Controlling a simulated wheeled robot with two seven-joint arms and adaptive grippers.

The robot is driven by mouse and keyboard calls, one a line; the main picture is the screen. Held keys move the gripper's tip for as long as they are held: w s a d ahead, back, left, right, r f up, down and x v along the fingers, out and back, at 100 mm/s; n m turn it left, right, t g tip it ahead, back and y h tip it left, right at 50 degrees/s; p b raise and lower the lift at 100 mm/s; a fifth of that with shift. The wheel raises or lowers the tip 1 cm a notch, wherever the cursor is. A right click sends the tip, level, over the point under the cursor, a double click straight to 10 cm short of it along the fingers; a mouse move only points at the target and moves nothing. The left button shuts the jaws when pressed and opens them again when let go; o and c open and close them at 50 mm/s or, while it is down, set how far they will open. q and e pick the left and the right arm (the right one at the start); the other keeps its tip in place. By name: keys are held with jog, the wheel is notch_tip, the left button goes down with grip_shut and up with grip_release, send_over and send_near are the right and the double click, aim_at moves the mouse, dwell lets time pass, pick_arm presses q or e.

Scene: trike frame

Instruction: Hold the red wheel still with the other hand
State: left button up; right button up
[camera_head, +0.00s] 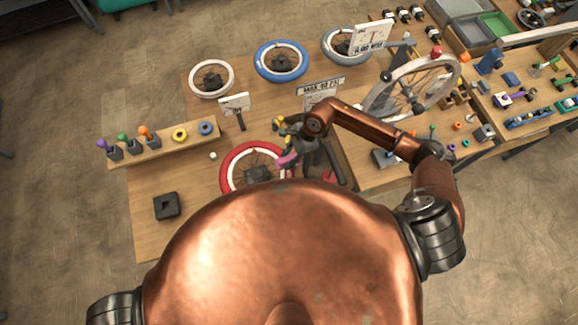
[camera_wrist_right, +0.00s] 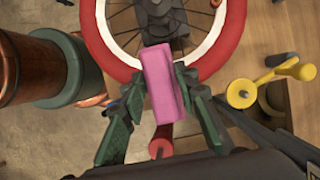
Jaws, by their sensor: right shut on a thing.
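The red wheel (camera_head: 226,168) lies flat on the wooden table, partly hidden by my own copper body in the head view. In the right wrist view its red tyre (camera_wrist_right: 97,40), white rim and spokes show at the top, around a dark hub (camera_wrist_right: 158,18). My right gripper (camera_head: 290,150) is at the wheel's right side. In the wrist view its green-padded fingers (camera_wrist_right: 163,103) are shut on a pink block (camera_wrist_right: 162,78), which overlaps the tyre in the picture. I cannot tell whether the block touches the tyre. My left gripper is not in view.
White (camera_head: 194,83) and blue (camera_head: 259,66) wheels lie toward the back. A wooden peg rack (camera_head: 165,148) and a black block (camera_head: 167,206) are at the left. A yellow-handled piece (camera_wrist_right: 243,92) is right of my right gripper. A wheel stands upright (camera_head: 385,88) at the right.

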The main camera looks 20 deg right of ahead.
jog(key=shift+w+f, duration=0.15)
jog(key=shift+w, duration=0.5)
pick_arm(q)
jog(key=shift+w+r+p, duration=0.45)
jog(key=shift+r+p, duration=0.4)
jog(key=shift+p, duration=0.1)
pick_arm(e)
jog(key=s+a+r, duration=0.1)
jog(key=s, duration=0.6)
jog(key=shift+r, duration=0.15)
jog(key=shift+d, duration=0.1)
pick_arm(q)
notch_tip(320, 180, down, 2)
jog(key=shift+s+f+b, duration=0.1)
jog(key=shift+b, duration=0.95)
pick_arm(e)
jog(key=d+r, duration=0.2)
jog(key=d, duration=0.5)
jog(key=d+r, duration=0.3)
jog(key=d, duration=0.4)
jog(key=shift+d, duration=0.4)
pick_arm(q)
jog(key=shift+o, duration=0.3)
